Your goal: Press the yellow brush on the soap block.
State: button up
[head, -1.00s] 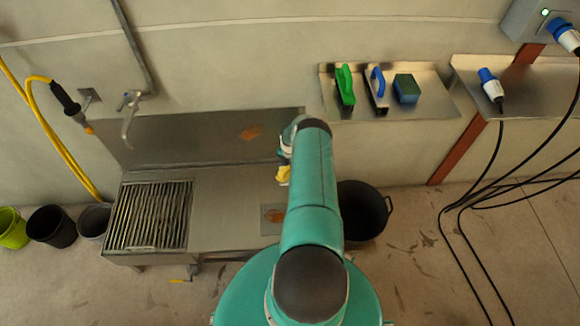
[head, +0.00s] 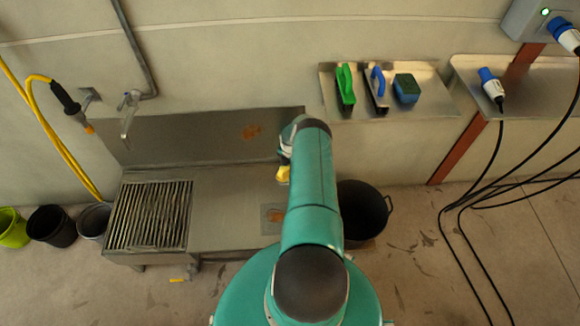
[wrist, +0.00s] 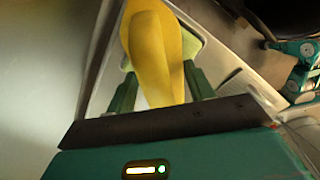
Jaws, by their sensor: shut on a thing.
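The yellow brush (wrist: 152,45) is held between the two green fingers of my gripper (wrist: 160,82) in the wrist view. In the head view a small yellow part of the brush (head: 283,174) shows at the left edge of my arm, over the metal bench. My arm hides most of the gripper there. In the wrist view a pale green surface (wrist: 190,46) shows beside and behind the brush, inside a light frame. It may be the soap block, but I cannot tell, nor whether the brush touches it.
The metal bench (head: 228,205) has a grate (head: 148,215) at its left and a small plate with an orange-brown patch (head: 273,215). A black bucket (head: 363,212) stands right of the bench. A wall shelf (head: 435,98) holds a green brush (head: 345,85), a blue-handled tool (head: 379,88) and a sponge (head: 407,88).

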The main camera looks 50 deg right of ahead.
jog(key=shift+r, duration=3.5)
